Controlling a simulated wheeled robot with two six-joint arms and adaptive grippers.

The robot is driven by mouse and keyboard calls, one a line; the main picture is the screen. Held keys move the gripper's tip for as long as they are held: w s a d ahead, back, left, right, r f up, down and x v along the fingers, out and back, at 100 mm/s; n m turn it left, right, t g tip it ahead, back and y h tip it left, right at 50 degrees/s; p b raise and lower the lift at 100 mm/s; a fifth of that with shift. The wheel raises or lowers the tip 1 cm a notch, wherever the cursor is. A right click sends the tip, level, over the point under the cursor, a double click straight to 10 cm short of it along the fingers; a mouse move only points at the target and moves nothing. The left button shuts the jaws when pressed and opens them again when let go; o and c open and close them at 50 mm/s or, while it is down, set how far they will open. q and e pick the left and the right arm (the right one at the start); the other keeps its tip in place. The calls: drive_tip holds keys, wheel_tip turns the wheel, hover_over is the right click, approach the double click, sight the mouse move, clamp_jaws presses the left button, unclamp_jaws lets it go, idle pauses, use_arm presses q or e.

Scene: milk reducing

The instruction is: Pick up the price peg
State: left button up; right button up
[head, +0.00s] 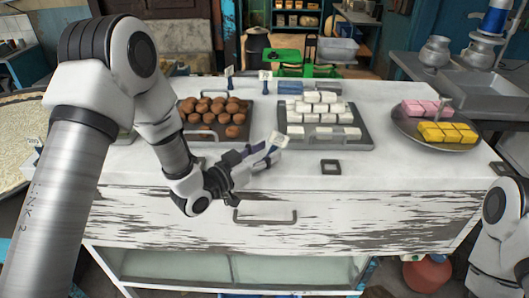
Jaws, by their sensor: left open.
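A price peg (278,140) with a white tag and a dark blue stem is on the white counter, in front of the gap between the two sweet trays. My left gripper (258,156) is open, with its fingertips at the peg's lower part, low over the counter's front. The fingers partly hide the stem, and I cannot tell whether they touch it. Two other price pegs with white tags stand at the back of the counter, one at the left (229,77) and one to its right (265,80). My right gripper is out of view.
A tray of brown balls (190,135) and a tray of white blocks (368,140) stand behind the gripper. A round plate (398,124) holds pink and yellow sweets. A small dark square object (331,167) lies to the gripper's right. The counter's front right is clear.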

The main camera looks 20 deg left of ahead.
use_arm(q)
drive_tip(key=shift+w+d, duration=0.1)
drive_tip(key=shift+c, duration=1.3)
drive_tip(key=shift+s+d+r, duration=0.1)
drive_tip(key=shift+s+d, duration=0.05)
drive_tip(key=shift+s, duration=0.05)
drive_tip(key=c, duration=0.5)
drive_tip(key=shift+s+r, duration=0.3)
drive_tip(key=shift+s, duration=0.25)
clamp_jaws()
drive_tip(key=o, duration=0.7)
unclamp_jaws()
drive_tip(key=shift+w+f, duration=0.2)
drive_tip(key=shift+c, duration=0.2)
drive_tip(key=shift+o, duration=0.5)
drive_tip(key=shift+w, duration=0.15)
